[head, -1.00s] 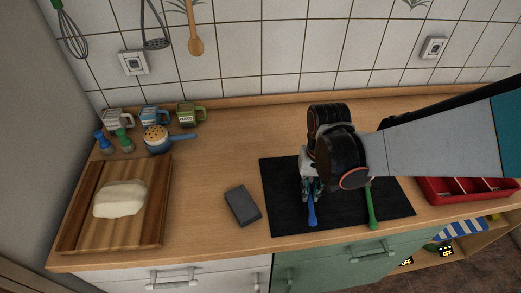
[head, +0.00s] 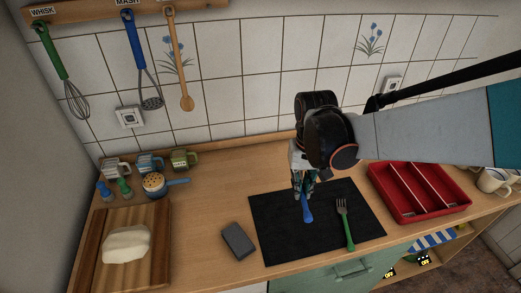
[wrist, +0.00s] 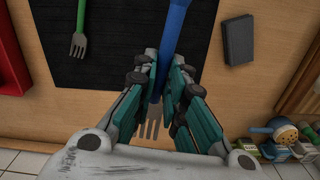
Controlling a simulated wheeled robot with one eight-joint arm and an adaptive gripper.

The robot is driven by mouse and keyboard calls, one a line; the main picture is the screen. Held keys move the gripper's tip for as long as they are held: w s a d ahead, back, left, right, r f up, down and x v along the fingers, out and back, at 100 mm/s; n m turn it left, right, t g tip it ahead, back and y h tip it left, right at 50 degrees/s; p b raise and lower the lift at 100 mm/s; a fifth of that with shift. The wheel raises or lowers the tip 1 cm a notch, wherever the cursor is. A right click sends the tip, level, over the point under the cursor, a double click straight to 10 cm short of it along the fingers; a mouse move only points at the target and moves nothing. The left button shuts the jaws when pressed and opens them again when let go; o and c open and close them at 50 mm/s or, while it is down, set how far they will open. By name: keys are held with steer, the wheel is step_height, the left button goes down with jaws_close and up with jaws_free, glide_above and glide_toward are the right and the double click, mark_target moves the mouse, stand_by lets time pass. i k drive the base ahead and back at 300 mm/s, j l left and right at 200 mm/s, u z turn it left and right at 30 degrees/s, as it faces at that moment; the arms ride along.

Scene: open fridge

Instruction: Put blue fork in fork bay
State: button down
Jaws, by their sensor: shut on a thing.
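The blue fork (head: 307,212) is at my gripper (head: 304,184), over the black mat (head: 268,224). In the wrist view my gripper (wrist: 163,95) is shut on the blue fork (wrist: 174,35), with its tines showing between the fingers and its handle pointing up the picture. I cannot tell how high the fork is above the mat. The red tray (head: 380,198) with several long bays stands to the right of the mat. I cannot read which bay is for forks. A green-handled fork (head: 348,228) lies on the mat to the right of my gripper.
A dark grey block (head: 238,241) lies left of the mat. A wooden board (head: 158,225) with a pale lump is farther left. Mugs (head: 150,163) and a blue-handled pot (head: 155,184) stand at the back left. White mugs (head: 492,180) stand right of the tray.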

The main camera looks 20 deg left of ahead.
mark_target(434, 185)
steer(key=i+l, duration=0.3)
steer(key=l, duration=0.15)
steer(key=i+l, duration=0.25)
steer(key=l, duration=0.25)
steer(key=i+l+z, duration=0.1)
steer(key=i+l, duration=0.2)
steer(key=l, duration=0.15)
steer(key=i+l, duration=0.3)
steer(key=l, duration=0.15)
